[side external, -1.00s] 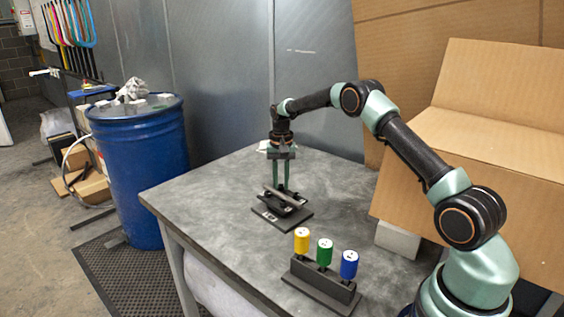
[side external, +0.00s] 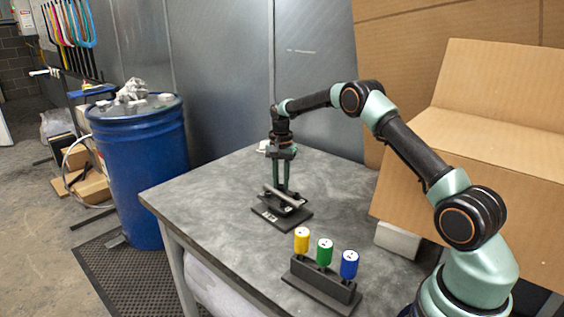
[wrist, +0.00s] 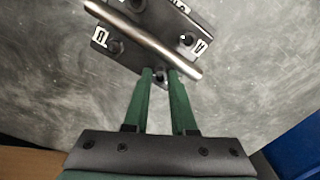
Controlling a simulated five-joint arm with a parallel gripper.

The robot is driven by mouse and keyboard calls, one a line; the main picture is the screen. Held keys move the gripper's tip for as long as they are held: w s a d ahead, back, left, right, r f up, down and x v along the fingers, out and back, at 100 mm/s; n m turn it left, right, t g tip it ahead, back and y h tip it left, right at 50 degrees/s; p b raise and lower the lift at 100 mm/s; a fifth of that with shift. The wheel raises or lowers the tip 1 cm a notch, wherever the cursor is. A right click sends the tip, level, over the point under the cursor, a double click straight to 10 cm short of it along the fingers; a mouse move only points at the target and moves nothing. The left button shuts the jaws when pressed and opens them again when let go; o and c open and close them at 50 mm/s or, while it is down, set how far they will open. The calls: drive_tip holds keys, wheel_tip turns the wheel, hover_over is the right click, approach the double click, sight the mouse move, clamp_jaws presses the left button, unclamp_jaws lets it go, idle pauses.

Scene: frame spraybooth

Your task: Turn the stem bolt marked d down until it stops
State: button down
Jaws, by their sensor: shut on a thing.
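A dark stem plate (side external: 294,222) lies on the table with a silver bar (side external: 281,195) across it; in the wrist view the bar (wrist: 145,37) runs diagonally over the plate (wrist: 128,57). Dark bolts show at its corners, one at the left (wrist: 115,47) and one at the right (wrist: 187,39). White tags with letters sit beside them; the letters are small and turned, so I cannot surely tell which is d. My gripper (side external: 281,188) points down at the plate, its green fingers (wrist: 160,74) shut on a bolt (wrist: 160,79) at the plate's near corner. That bolt is mostly hidden.
A dark rack (side external: 320,283) with yellow (side external: 302,240), green (side external: 324,252) and blue (side external: 349,264) capped pieces stands at the table's front. A grey block (side external: 397,240) and a large cardboard box (side external: 480,130) are at right. The table's left half is clear.

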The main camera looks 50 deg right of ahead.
sight(281, 189)
drive_tip(key=c, duration=0.8)
unclamp_jaws()
drive_tip(key=shift+o, duration=0.2)
drive_tip(key=shift+r, duration=0.15)
wheel_tip(281, 189, up, 12)
